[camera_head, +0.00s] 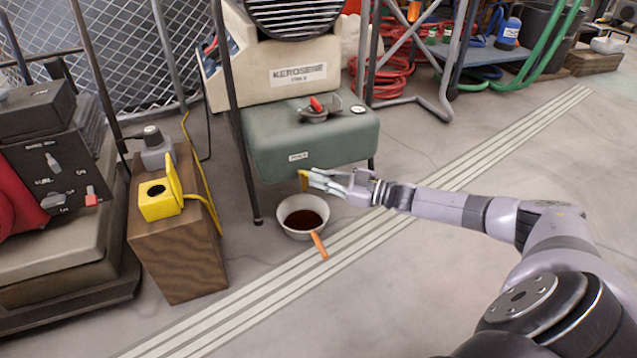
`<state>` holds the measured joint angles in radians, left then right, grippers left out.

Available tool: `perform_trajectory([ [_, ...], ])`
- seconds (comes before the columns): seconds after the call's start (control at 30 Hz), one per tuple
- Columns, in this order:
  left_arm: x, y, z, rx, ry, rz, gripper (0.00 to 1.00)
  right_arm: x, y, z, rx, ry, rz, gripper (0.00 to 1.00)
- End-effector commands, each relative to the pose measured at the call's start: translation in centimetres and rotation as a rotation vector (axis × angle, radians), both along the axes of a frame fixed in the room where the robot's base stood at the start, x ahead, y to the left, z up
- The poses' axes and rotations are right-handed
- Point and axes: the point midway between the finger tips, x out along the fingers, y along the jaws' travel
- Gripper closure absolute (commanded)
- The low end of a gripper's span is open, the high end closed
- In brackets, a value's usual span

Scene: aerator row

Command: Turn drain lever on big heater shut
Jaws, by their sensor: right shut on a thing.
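The big heater (298,78) is a beige body marked KEROSENE above a green tank (310,137) on a dark frame with legs. A small yellow drain lever (303,181) shows at the tank's lower front edge. My right gripper (310,180) reaches in from the right and is shut on the lever. The fingers hide part of the lever, and its exact angle is hard to tell. A white bowl (284,226) with dark liquid and an orange handle stands on the floor below. My left gripper is not in view.
A wooden box (178,245) with a yellow socket box (160,199) and a yellow cable stands left of the heater. Dark machines fill the far left. A metal rack (447,60) with red and green hoses stands behind. The floor at the right is clear.

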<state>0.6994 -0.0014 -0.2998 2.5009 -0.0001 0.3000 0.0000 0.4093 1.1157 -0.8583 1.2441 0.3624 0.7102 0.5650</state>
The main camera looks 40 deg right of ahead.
Motion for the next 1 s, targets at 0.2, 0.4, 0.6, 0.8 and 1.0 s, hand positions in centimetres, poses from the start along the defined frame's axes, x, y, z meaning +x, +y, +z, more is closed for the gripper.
perform_trajectory([
  [0.2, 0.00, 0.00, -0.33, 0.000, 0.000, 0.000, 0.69, 0.45, -0.41, -0.09, 0.001, -0.001, 0.134, 1.00],
  [0.4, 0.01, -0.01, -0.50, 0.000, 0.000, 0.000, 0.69, 0.72, -0.64, -0.08, 0.004, 0.000, 0.223, 1.00],
  [0.6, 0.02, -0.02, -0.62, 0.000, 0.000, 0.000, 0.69, 0.92, -0.81, -0.08, 0.004, 0.001, 0.292, 1.00],
  [0.8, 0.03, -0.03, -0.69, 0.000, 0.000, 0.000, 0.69, 1.10, -0.89, -0.05, 0.005, 0.000, 0.343, 1.00],
  [1.0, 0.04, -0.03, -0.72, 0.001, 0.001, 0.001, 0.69, 1.16, -0.96, -0.04, 0.005, -0.001, 0.375, 1.00],
])
